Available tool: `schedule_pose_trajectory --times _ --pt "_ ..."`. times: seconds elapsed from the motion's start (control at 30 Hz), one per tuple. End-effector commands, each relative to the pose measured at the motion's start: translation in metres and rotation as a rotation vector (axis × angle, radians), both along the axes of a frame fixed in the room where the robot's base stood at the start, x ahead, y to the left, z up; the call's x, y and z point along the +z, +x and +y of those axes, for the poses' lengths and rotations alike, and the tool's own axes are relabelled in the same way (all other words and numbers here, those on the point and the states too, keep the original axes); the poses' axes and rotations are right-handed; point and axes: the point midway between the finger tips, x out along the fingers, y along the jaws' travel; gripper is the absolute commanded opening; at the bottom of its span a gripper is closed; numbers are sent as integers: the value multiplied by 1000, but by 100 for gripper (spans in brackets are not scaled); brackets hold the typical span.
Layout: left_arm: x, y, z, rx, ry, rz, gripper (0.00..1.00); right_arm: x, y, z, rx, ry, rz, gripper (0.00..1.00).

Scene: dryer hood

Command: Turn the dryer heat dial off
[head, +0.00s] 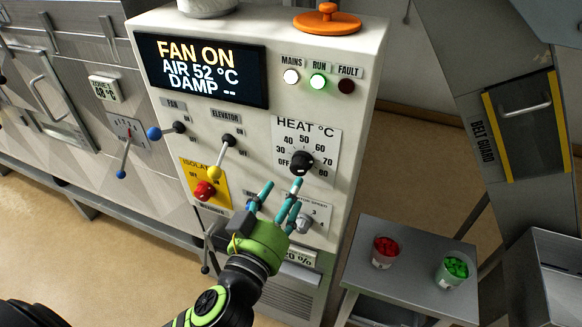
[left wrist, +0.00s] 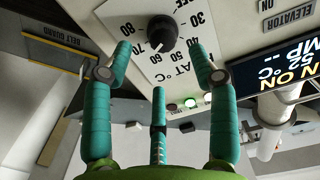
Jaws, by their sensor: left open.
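The heat dial is a round black knob (head: 301,162) on a white scale plate marked OFF and 30 to 80, on the right of the control panel (head: 262,120). It shows large and upside down at the top of the left wrist view (left wrist: 162,33), its white mark towards the 60–70 side. My left gripper (head: 278,192), with teal fingers and a green palm, is open and empty just below the dial. In the left wrist view its fingers (left wrist: 165,70) spread either side of the dial, with no clear contact. My right gripper is out of view.
Left of the dial are the elevator lever (head: 221,157), fan lever (head: 168,131) and red isolator knob (head: 204,190). A grey speed knob (head: 304,223) sits beside my fingers.

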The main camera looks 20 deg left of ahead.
Motion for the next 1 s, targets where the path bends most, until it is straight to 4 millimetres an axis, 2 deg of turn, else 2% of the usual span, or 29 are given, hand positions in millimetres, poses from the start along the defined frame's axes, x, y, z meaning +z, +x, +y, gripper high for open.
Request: schedule_pose_trajectory --times 0.2,0.23,0.5,0.83,0.87,0.9,1.0 --pt "-4 23 0 2 -4 -8 59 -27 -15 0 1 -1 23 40" --pt "0 29 -1 3 -3 -4 59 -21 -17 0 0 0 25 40" --pt "2 63 -2 3 -4 -1 59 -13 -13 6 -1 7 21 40" --pt "0 68 -2 1 -4 -1 59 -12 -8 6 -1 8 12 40" --pt "0 68 -2 1 -4 -1 55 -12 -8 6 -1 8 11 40" --pt "0 68 -2 1 -4 -1 39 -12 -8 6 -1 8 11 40" --pt "0 68 -2 1 -4 -1 2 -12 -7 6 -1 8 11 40"
